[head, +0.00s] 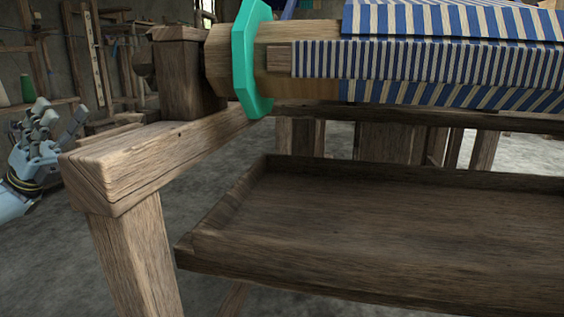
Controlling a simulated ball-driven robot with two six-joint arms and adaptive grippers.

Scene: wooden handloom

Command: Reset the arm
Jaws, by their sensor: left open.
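My left gripper (58,123) shows at the left edge, pointing up and to the right. Its fingers are spread open with nothing between them. It is apart from the wooden handloom (130,160), to the left of the loom's front corner post. My right gripper is not in this view. The loom's beam (235,52) carries blue and white striped cloth (430,62) and has a turquoise octagonal disc (252,60) near its left end.
A wooden tray (390,235) with a low rim sits below the beam and looks empty. Wooden racks (95,60) and a green cone (3,95) stand behind my left gripper. Grey floor (45,250) is clear at the lower left.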

